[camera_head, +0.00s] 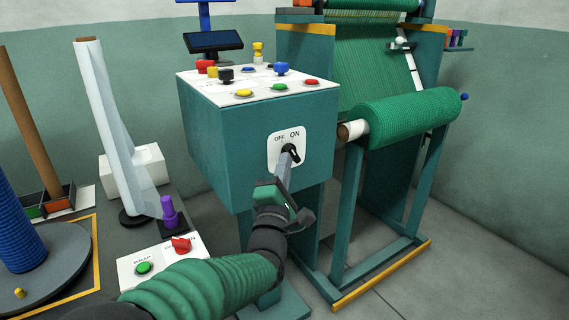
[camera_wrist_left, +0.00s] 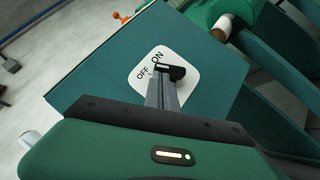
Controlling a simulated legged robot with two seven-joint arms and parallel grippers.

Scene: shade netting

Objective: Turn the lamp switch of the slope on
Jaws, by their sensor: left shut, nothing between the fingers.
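The lamp switch (camera_head: 291,151) is a black rotary knob on a white plate marked OFF and ON, on the front of a teal control box (camera_head: 222,150). It also shows in the left wrist view (camera_wrist_left: 174,72), its black handle pointing along the plate. My left gripper (camera_head: 285,165) is shut, its fingertips at the knob from below; they seem to touch it. In the left wrist view the closed fingers (camera_wrist_left: 163,90) reach the knob. Which mark the knob points to is hard to tell. My right gripper is not in view.
The box top (camera_head: 255,93) carries several coloured buttons and knobs. A loom frame with a green net roll (camera_head: 410,118) stands on the right. At lower left are a white panel (camera_head: 160,262) with a red knob and green button, and a wrapped roll (camera_head: 115,125).

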